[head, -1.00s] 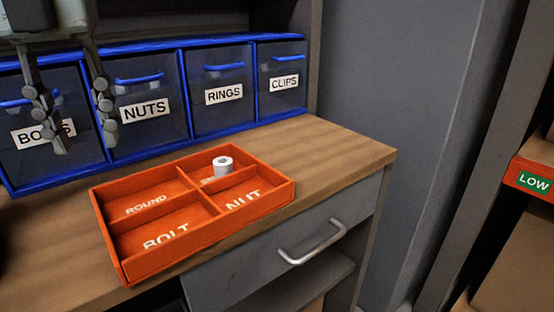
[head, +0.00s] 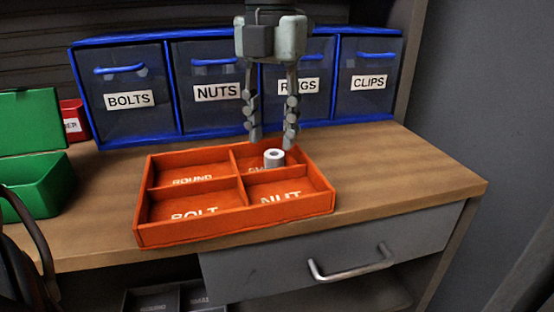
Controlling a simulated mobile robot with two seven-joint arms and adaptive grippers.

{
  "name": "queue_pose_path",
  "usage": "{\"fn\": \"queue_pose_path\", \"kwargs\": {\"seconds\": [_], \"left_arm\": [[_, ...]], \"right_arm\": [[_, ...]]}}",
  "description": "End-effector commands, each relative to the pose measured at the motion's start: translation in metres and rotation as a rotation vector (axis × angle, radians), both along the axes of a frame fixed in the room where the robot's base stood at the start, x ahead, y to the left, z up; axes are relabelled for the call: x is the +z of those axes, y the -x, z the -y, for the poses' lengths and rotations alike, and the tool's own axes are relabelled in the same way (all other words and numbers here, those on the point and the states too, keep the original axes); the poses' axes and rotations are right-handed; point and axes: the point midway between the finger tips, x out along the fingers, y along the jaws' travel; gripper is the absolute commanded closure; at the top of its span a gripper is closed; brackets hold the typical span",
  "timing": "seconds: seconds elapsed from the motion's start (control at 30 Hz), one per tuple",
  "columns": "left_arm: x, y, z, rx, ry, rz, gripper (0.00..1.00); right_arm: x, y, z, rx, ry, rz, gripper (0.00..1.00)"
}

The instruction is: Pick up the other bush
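One bush (head: 274,158), a short pale grey ring with a dark hole, stands upright in the back right compartment of the orange tray (head: 236,232). It hides most of the label there. The other compartments, marked ROUND, BOLT and NUT, look empty. My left gripper (head: 272,138) points down above the tray's back right part, its fingers apart with nothing between them. The fingertips appear just above and behind the bush; I cannot tell the exact gap. No second bush shows. My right gripper is not in view.
Blue-framed drawers (head: 155,138) marked BOLTS, NUTS, RINGS and CLIPS stand behind the tray. A green open box (head: 38,185) and a red bin (head: 73,122) are at left. The wooden bench top (head: 410,175) is clear at right. A grey drawer (head: 330,250) is below.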

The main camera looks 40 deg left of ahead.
Motion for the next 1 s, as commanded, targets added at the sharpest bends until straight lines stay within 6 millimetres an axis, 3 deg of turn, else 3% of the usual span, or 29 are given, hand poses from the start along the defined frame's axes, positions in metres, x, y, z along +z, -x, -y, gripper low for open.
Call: {"fn": "queue_pose_path", "kwargs": {"seconds": [0.2, 0.5, 0.73, 1.0], "left_arm": [[-0.031, -0.001, 0.001, 0.002, 0.001, -0.002, 0.63], [-0.036, -0.002, 0.001, 0.002, 0.0, 0.001, 0.63], [-0.036, -0.002, 0.001, 0.003, 0.0, 0.001, 0.9], [-0.035, -0.002, 0.001, 0.003, 0.0, 0.001, 0.9]], "right_arm": [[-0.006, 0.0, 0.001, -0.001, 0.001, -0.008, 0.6], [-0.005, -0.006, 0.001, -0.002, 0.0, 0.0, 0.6], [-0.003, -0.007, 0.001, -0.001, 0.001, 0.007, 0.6], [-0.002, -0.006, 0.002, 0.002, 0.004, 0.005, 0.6]]}}
